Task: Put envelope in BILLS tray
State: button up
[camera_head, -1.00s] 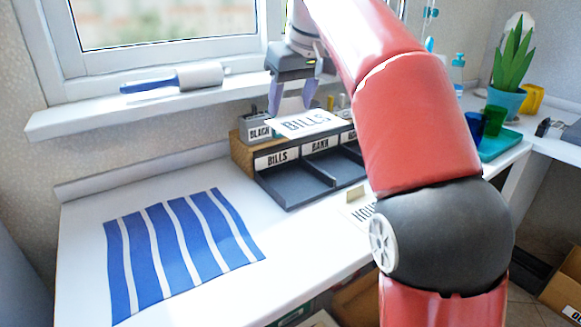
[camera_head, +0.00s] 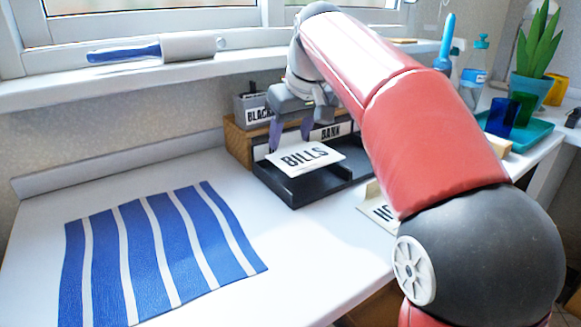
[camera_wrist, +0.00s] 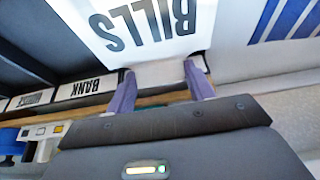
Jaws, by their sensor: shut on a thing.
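The white envelope (camera_head: 310,159), printed BILLS, is held by its far edge in my gripper (camera_head: 289,146). It is roughly flat, over the left compartment of the black tray unit (camera_head: 297,195). I cannot tell whether it touches the tray. In the wrist view the envelope (camera_wrist: 175,48) extends from between my purple fingers (camera_wrist: 157,80). The label of the left compartment is hidden behind the envelope and gripper; the BANK label (camera_head: 328,133) shows to the right. In the wrist view the BANK label (camera_wrist: 85,89) also shows.
A wooden organiser (camera_head: 237,143) with a grey BLACK-labelled box (camera_head: 252,112) stands behind the trays. A striped blue cloth (camera_head: 160,250) lies at left. The counter between cloth and trays is clear.

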aim_at(292, 148)
jog(key=shift+f+b, duration=0.65)
jog(key=shift+f, duration=1.8)
jog(key=shift+f, duration=0.2)
jog(key=o, duration=0.9)
jog(key=shift+r, duration=0.1)
jog(key=shift+o, duration=0.2)
jog(key=shift+s+r, duration=0.1)
jog(key=shift+r, duration=0.45)
jog(key=p+v, duration=0.3)
jog(key=v, duration=0.8)
jog(key=shift+r, duration=0.1)
jog(key=shift+d, duration=0.1)
